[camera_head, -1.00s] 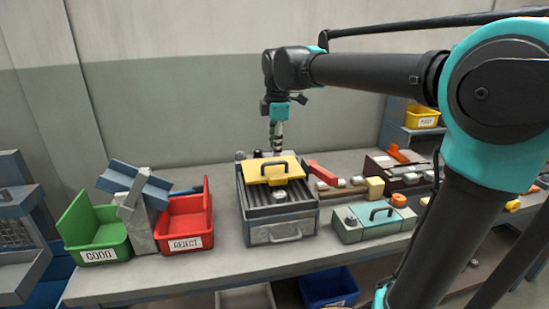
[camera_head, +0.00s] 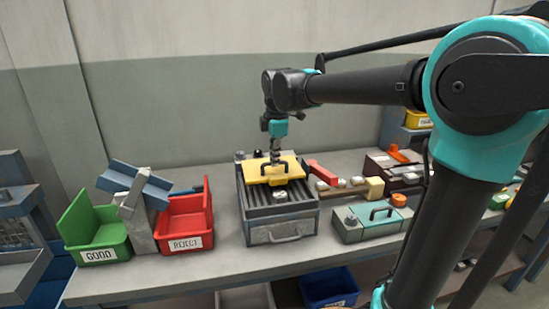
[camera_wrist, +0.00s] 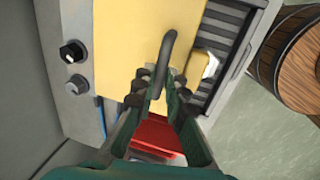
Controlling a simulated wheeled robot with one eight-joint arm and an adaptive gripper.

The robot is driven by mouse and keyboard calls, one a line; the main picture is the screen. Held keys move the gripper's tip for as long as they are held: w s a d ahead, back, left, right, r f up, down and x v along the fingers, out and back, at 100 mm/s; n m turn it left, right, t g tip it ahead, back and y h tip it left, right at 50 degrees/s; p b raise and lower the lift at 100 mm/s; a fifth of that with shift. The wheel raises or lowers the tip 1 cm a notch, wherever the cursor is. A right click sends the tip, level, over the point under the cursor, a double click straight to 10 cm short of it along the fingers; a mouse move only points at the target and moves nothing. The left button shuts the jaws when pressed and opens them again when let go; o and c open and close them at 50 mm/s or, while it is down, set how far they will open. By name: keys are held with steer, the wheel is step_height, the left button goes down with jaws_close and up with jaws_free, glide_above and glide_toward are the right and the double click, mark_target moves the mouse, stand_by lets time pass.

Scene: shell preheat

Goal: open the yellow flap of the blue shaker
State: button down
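The shaker (camera_head: 282,234) is a grey-blue box on the bench with a ridged tray on top. Its yellow flap (camera_head: 286,177) lies over the rear part of the tray, and the front ridges are bare. The flap has a dark loop handle (camera_wrist: 168,50). My gripper (camera_head: 275,161) points down at the flap. In the wrist view the fingers of my gripper (camera_wrist: 160,78) are apart, one on each side of the handle's near end. I cannot tell whether they touch it. A small pale piece (camera_head: 280,195) sits on the ridges in front of the flap.
A green bin (camera_head: 98,237) and a red bin (camera_head: 187,224) stand left of the shaker. A grey-green box with a handle (camera_head: 372,219) and a red bar (camera_head: 322,172) are to its right. A barrel (camera_wrist: 300,60) shows in the wrist view.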

steer(key=shift+r, duration=0.1)
stand_by(0.4)
steer(key=shift+w+a+r+g, duration=0.2)
steer(key=shift+w+r+g, duration=0.6)
steer(key=shift+r, duration=0.15)
steer(key=w+a+r+g+h, duration=0.1)
steer(key=w+a+r+g, duration=0.1)
steer(key=w, duration=0.5)
steer(key=w+a+r+g, duration=0.2)
steer(key=w, duration=0.6)
steer(key=shift+w+a+h, duration=0.25)
steer(key=shift+h, duration=0.15)
steer(key=shift+g, duration=0.3)
